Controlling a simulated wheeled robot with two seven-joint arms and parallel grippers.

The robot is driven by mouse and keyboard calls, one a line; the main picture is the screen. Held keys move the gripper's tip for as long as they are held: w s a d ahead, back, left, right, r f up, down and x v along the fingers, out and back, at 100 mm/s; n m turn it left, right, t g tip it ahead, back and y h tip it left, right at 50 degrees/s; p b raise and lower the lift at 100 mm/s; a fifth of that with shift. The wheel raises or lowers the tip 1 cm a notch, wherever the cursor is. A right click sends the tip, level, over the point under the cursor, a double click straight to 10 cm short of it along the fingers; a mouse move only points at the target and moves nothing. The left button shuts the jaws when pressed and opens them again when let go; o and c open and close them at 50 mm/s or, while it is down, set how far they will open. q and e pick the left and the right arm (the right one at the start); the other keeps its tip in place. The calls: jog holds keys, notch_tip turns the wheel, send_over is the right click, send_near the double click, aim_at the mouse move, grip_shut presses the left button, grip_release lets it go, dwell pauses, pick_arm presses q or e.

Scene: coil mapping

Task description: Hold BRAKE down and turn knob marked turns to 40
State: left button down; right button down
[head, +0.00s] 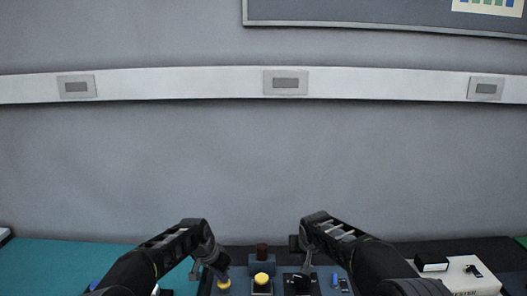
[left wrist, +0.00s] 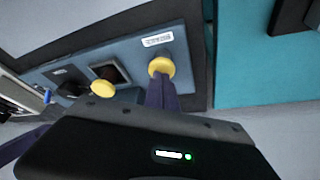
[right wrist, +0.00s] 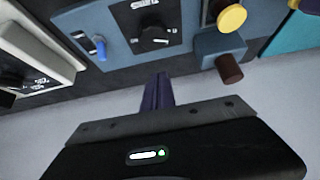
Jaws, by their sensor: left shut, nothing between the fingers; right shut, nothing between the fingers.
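A yellow round button (head: 224,284) sits at the left of the control panel, by a small label (left wrist: 158,40) too blurred to read. My left gripper (head: 221,270) is shut and empty, its fingertips at this button (left wrist: 161,66); I cannot tell whether they touch it or whether it is pressed. A black round knob (head: 299,284) with a pale pointer lies further right. In the right wrist view the knob (right wrist: 152,37) has a blurred label above it. My right gripper (head: 307,267) is shut and empty near the knob, apparently apart from it.
A second yellow button (head: 262,279) and a dark brown cylinder (head: 262,251) stand between my grippers. A blue switch (right wrist: 100,47) is beside the knob. A white box (head: 470,276) lies at the right. A teal mat (head: 60,265) covers the left.

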jog(key=c, duration=1.9)
grip_release()
jog(key=shift+o, duration=0.7)
jog(key=shift+d, duration=0.2)
jog(key=o, duration=0.5)
jog(key=d, duration=0.1)
jog(key=d+r, duration=0.1)
jog(key=d, duration=0.1)
jog(key=shift+s+r+g+y, duration=0.3)
jog(key=shift+c, duration=0.2)
jog(key=o, duration=0.4)
jog(key=s+n, duration=0.1)
jog(key=s+n+g, duration=0.1)
jog(key=a+r+n+y, duration=0.1)
jog(key=shift+s+a+g, duration=0.1)
jog(key=shift+s+g, duration=0.2)
jog(key=shift+s, duration=0.1)
jog(key=shift+o, duration=1.1)
jog(key=shift+s+a+f+n+g, duration=0.15)
jog(key=shift+s+n+g, duration=0.2)
jog(key=shift+n, duration=0.45)
jog(key=shift+f, duration=0.1)
